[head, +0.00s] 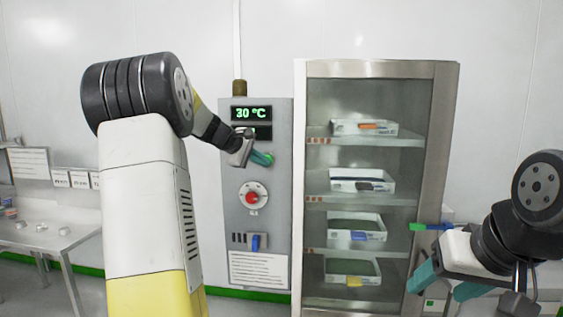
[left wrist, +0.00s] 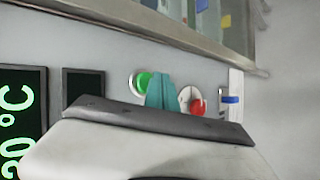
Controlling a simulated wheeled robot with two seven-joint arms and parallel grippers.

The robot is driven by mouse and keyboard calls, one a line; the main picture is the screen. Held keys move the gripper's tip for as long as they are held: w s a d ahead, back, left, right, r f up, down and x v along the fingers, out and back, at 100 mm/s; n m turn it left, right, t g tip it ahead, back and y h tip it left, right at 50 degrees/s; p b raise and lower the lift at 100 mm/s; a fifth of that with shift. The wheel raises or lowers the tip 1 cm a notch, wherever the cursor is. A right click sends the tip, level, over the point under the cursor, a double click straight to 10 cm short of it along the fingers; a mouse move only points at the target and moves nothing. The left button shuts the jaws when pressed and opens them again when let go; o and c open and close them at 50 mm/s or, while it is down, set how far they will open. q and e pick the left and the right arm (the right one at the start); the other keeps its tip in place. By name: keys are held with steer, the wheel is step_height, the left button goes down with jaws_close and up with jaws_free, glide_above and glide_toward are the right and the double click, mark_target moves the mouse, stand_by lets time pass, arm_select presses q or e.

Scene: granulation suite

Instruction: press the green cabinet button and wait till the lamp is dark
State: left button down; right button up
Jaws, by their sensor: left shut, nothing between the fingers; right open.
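The grey control cabinet (head: 225,210) stands on the wall left of the glass-fronted cabinet. The lamp (head: 239,87) on its top looks dull brown, with no glow visible. The green button (left wrist: 142,83) shows in the left wrist view, partly covered by my fingers; in the head view my gripper hides it. My left gripper (head: 264,159) is shut and empty, its teal fingertips at the panel. In the left wrist view the tips (left wrist: 165,90) overlap the button's edge; I cannot tell whether they touch it. My right gripper (head: 445,283) is open and empty at lower right.
The display (head: 251,114) reads 30 °C; a second one below is partly covered by my gripper. A red knob (head: 253,197) and a blue switch (head: 256,242) sit lower on the panel. The glass-fronted cabinet (head: 446,110) holds several trays. A steel table (head: 45,238) stands at left.

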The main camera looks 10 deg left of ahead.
arm_select(q)
steer(key=shift+w, duration=0.2)
stand_by(0.6)
steer(key=shift+w, duration=0.25)
steer(key=shift+w+a, duration=0.1)
steer(key=shift+w, duration=0.4)
stand_by(0.7)
steer(key=shift+s, duration=0.95)
steer(key=s, duration=0.5)
steer(key=shift+d, duration=0.4)
